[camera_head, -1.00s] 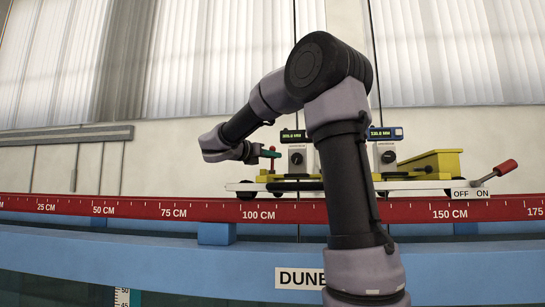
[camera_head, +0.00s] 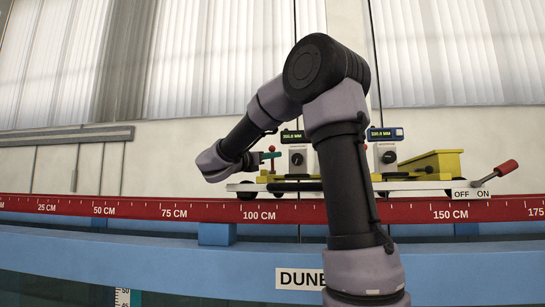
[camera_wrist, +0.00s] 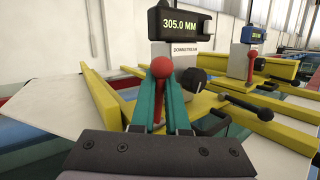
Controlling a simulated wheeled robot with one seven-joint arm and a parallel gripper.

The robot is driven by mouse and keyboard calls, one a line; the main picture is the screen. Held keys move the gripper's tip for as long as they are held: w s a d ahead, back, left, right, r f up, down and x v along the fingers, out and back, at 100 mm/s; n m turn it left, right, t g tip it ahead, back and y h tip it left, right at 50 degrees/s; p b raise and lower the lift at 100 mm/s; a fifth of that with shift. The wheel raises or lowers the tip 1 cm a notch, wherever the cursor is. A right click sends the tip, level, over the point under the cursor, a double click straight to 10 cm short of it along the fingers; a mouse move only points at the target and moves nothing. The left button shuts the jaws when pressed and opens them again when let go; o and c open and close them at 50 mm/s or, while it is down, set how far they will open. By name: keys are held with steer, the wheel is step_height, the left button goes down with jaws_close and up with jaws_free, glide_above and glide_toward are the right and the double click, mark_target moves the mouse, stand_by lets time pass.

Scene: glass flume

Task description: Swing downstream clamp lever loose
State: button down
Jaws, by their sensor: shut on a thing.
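The downstream clamp lever shows in the wrist view as a red ball knob (camera_wrist: 161,68) on a red stem, below a gauge labelled DOWNSTREAM (camera_wrist: 185,49) that reads 305.0 MM. My gripper (camera_wrist: 161,95) has its teal fingers on both sides of the lever, shut on it just under the knob.
A black knob (camera_wrist: 193,79) sits close right of my fingers. Yellow rails and a black-handled rod (camera_wrist: 247,105) lie further right. A second gauge (camera_wrist: 251,33) stands behind. In the head view, a red-handled OFF/ON lever (camera_head: 505,169) is at the carriage's right end, above the red scale rail (camera_head: 340,211).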

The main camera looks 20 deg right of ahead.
steer(key=c, duration=0.9)
jaws_free()
steer(key=v, duration=1)
steer(key=shift+s+a+f, duration=0.1)
steer(key=shift+s+a, duration=0.1)
steer(key=shift+a, duration=0.15)
